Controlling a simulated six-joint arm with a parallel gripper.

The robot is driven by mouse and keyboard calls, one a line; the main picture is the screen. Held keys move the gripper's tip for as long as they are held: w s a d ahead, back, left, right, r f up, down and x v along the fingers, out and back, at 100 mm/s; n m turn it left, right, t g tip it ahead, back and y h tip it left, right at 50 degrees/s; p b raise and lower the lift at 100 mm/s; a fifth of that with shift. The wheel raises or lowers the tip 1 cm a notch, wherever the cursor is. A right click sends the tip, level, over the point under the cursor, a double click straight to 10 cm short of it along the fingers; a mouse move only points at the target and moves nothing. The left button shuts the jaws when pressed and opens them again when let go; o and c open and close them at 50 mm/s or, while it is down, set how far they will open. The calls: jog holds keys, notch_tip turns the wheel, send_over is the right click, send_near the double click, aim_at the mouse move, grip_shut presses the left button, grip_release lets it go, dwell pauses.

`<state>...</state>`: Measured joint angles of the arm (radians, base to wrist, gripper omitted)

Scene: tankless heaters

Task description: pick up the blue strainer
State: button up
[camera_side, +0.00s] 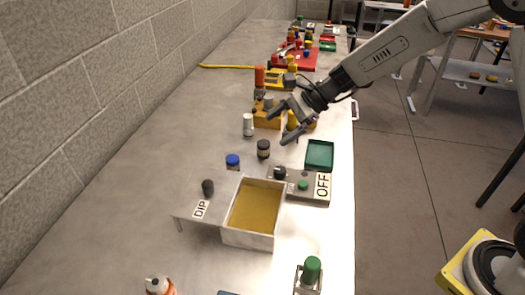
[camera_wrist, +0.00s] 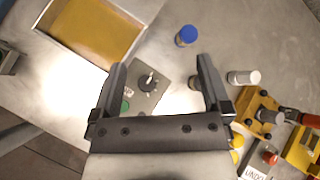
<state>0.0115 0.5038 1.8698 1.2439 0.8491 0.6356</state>
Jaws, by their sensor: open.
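I cannot make out a blue strainer for certain. A small blue-topped round thing (camera_side: 232,161) stands beside the dip tray in the side view; it also shows in the wrist view (camera_wrist: 186,36), ahead of my fingers, and looks like a capped jar. A sliver of another blue thing (camera_side: 228,293) is cut off by the bottom edge of the side view. My gripper (camera_side: 281,123) is open and empty, in the air above the bench. In the wrist view its two fingers (camera_wrist: 162,66) frame the grey switch box below.
A metal tray of yellow liquid (camera_side: 255,205) stands beside the DIP plate (camera_side: 188,190). Near it are the OFF switch box (camera_side: 310,190), a green tray (camera_side: 319,155), a dark jar (camera_side: 263,149) and a white cylinder (camera_side: 248,125). A block wall bounds the left; bare bench lies along it.

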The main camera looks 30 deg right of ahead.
jog(key=w+a+m+t+y, duration=0.1)
jog(key=w+m+t+y, duration=0.2)
jog(key=w+m, duration=0.4)
jog(key=n, duration=0.1)
send_near(232, 158)
jog(key=shift+w+a+f, duration=0.2)
jog(key=shift+a+f, duration=0.25)
jog(key=shift+w+a+f, duration=0.25)
jog(key=shift+a+f, duration=0.15)
jog(key=shift+a, duration=0.05)
jog(key=shift+x, duration=1.3)
jog(key=shift+f+h, duration=0.1)
jog(key=shift+h, duration=0.2)
jog(key=shift+x, duration=2.6)
jog(key=shift+c, duration=0.2)
grip_shut()
jog(key=shift+r, duration=0.25)
